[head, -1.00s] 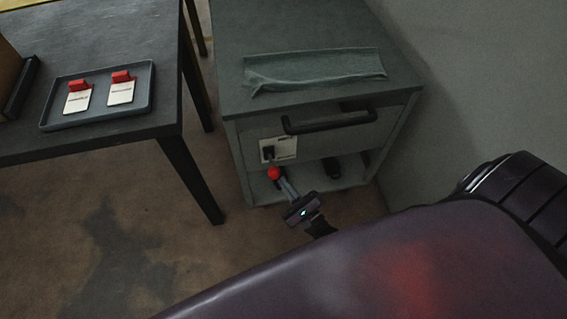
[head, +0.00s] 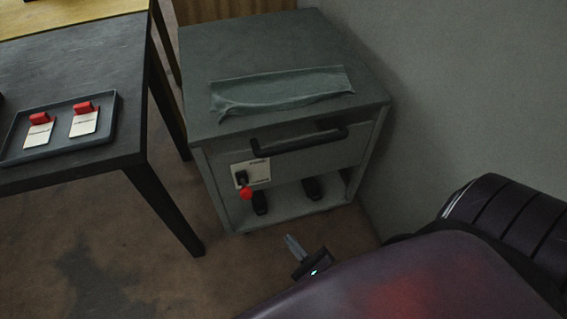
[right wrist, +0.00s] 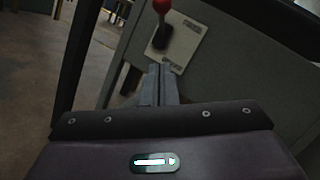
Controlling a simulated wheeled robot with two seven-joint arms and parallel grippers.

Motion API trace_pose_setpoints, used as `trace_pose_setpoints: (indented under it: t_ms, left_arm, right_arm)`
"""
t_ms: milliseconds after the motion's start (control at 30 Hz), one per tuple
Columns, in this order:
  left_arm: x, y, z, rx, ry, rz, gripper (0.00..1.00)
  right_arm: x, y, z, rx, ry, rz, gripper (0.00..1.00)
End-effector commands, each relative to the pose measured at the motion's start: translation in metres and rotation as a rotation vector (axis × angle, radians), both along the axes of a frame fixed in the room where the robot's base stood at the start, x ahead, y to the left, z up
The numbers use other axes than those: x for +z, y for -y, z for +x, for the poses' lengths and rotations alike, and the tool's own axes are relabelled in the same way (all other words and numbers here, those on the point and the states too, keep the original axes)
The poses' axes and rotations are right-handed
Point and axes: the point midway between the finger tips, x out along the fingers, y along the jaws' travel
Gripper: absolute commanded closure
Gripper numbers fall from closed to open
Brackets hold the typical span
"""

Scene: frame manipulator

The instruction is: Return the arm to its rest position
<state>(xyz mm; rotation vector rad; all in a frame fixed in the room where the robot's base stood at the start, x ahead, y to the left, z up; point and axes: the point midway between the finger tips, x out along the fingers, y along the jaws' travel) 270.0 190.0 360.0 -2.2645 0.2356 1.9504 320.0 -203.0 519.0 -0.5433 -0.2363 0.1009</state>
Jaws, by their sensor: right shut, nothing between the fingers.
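My right gripper (head: 292,243) is below and in front of the grey cabinet (head: 205,185), over the brown floor, apart from everything. In the right wrist view its two fingers (right wrist: 160,75) are together with nothing between them. Much of my right arm covers the lower right of the head view. A lever with a red knob (head: 245,193) sits on a pale plate (head: 258,172) on the cabinet front. The red knob also shows in the right wrist view (right wrist: 162,6), beyond the fingertips. My left gripper is out of view.
The cabinet has a dark handle (head: 300,140), a cloth (head: 280,90) on top and dark objects on its open lower shelf. A dark table (head: 80,60) at left bears a tray (head: 50,152) with two red-clipped cards. A grey wall (head: 450,90) stands at right. Floor in front is clear.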

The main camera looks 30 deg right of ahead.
Motion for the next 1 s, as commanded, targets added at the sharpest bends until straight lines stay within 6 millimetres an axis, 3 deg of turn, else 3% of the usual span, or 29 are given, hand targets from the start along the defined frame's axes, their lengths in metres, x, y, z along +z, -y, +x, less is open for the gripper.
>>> trace_pose_setpoints:
  t_ms: [733, 867, 1000]
  left_arm:
    - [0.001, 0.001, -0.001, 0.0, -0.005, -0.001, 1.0]
    - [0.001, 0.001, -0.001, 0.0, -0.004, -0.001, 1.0]
    - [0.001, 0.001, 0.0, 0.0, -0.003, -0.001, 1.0]
  right_arm:
    - [-0.003, -0.002, -0.004, 0.009, -0.008, -0.031, 1.0]
    - [-0.021, -0.02, 0.006, 0.079, -0.064, -0.265, 1.0]
    - [-0.064, -0.047, 0.018, 0.248, -0.154, -0.776, 1.0]
